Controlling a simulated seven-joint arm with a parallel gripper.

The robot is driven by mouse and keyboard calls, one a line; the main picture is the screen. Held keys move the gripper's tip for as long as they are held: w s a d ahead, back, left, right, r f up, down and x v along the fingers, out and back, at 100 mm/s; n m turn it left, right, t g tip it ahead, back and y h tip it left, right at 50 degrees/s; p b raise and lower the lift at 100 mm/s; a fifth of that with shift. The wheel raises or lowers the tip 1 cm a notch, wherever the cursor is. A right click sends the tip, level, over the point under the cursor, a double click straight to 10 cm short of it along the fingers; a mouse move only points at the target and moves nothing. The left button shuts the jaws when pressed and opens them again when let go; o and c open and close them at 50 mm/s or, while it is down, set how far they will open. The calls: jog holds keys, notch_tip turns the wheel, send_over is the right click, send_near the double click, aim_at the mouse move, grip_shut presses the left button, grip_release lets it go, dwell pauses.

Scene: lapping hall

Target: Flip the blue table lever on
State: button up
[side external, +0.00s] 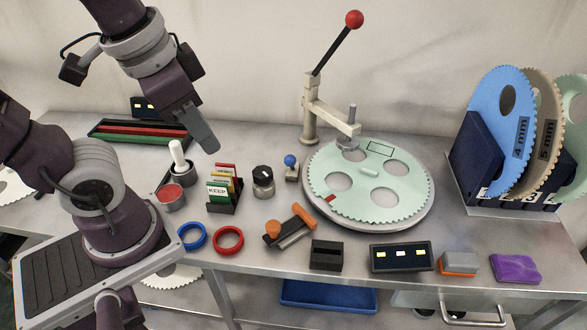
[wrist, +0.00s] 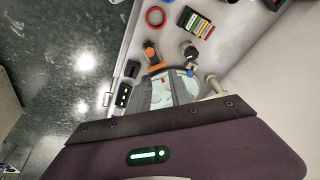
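The blue table lever is a small blue ball knob (side external: 290,160) on a short stem over a small grey base, in the middle of the table left of the round plate. A small blue spot that looks like its knob (wrist: 190,73) shows in the wrist view. The lever's exact tilt is too small to read. My gripper (side external: 207,142) hangs above the table, left of the lever and higher, clear of it. It is seen edge-on, so its finger gap is hidden. Nothing shows held in it.
A black-knobbed dial (side external: 263,181) stands just left of the lever. A card rack (side external: 224,194) and white-handled tool (side external: 179,157) lie below my gripper. The toothed plate (side external: 350,212) and red-knobbed press (side external: 311,110) are close right; an orange-handled tool (side external: 290,228) lies in front.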

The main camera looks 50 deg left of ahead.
jog(key=w+f+m+g+y, duration=0.1)
jog(key=w+a+f+m+g+y, duration=0.1)
jog(key=w+f+m+g, duration=0.1)
jog(key=shift+w, duration=0.3)
grip_shut()
jog(key=w+d+f+m+t+y, duration=0.1)
jog(key=w+f+m+t+y, duration=0.1)
jog(key=w+f+m+y, duration=0.2)
jog(key=w+d+f+m+t+y, duration=0.2)
jog(key=w+f+m+y, duration=0.2)
jog(key=f, duration=0.6)
jog(key=w+d+f+m+t+y, duration=0.1)
jog(key=w+f+m+t+y, duration=0.1)
jog(key=w+f+m, duration=0.4)
jog(key=shift+d+f+m+y, duration=0.35)
jog(key=shift+f+m+y, duration=0.35)
jog(key=shift+y, duration=0.2)
